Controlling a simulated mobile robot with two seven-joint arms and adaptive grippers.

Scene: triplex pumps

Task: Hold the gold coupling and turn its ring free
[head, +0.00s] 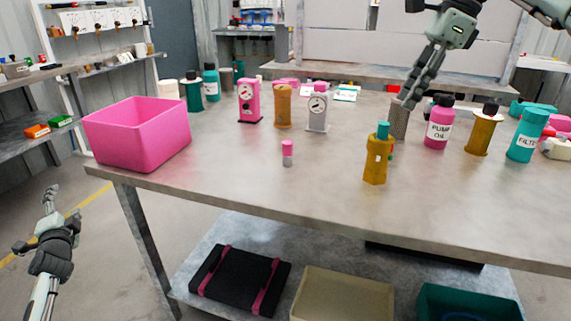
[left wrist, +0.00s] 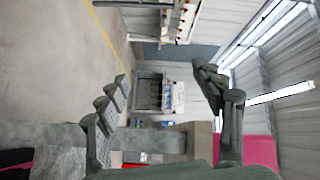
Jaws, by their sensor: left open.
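A gold fitting with a teal top (head: 376,166), which looks like the coupling, stands upright near the middle of the table's front. Its ring cannot be told apart clearly. My left gripper (head: 36,219) is open and empty, low beside the table's left end and far from the gold fitting. Its spread fingers also show in the left wrist view (left wrist: 161,78), with nothing between them. My right gripper (head: 407,98) hangs fingers down above the table, behind and right of the gold fitting, at a grey ribbed cylinder (head: 398,122). Whether it touches that cylinder is unclear.
A pink bin (head: 138,140) stands on the table's left corner. A small pink-capped piece (head: 288,154) stands front centre. Gauges (head: 249,101) stand behind. A pink oil bottle (head: 438,128), a mustard container (head: 481,134) and a teal filter bottle (head: 526,136) stand right. The front-left tabletop is mostly clear.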

